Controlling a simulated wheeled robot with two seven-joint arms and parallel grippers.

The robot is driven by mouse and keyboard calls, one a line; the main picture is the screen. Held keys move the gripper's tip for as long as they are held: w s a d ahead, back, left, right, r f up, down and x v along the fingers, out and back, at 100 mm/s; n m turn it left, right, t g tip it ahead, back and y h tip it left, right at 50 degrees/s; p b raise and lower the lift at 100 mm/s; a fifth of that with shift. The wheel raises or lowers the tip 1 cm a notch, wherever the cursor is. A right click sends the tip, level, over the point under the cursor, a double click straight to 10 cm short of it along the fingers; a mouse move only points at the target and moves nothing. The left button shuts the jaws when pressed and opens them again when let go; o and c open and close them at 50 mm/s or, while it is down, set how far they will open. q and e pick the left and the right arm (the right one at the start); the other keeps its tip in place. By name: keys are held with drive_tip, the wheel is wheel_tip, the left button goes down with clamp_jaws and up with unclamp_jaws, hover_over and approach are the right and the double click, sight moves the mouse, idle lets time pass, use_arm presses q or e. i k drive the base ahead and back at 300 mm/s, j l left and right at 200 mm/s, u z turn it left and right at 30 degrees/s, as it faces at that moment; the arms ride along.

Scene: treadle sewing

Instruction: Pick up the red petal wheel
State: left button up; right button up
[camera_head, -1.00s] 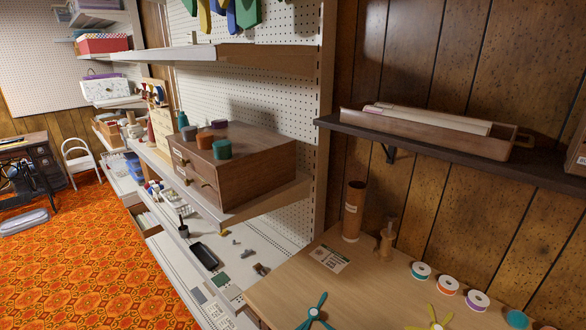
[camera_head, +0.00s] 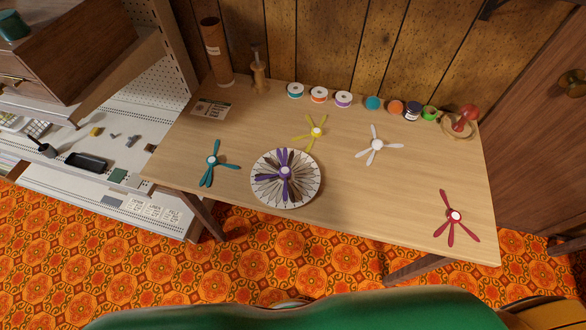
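The red petal wheel (camera_head: 455,216) lies flat near the front right corner of the wooden table (camera_head: 380,205). It has several narrow red petals around a white hub. Neither of my grippers shows in the head view, so I cannot see where they are relative to the wheel.
A teal wheel (camera_head: 213,161), a yellow wheel (camera_head: 316,132) and a white wheel (camera_head: 376,146) lie on the table. A purple wheel (camera_head: 285,171) is on a round patterned plate (camera_head: 259,193). Tape rolls (camera_head: 343,99) line the back. Shelves (camera_head: 150,150) stand left.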

sight(453, 216)
drive_tip(key=z, duration=1.85)
drive_tip(key=k+u, duration=0.1)
drive_tip(key=u, duration=1.6)
drive_tip(key=z, duration=1.7)
drive_tip(key=i+l+u, duration=0.25)
drive_tip(key=k+l, duration=0.1)
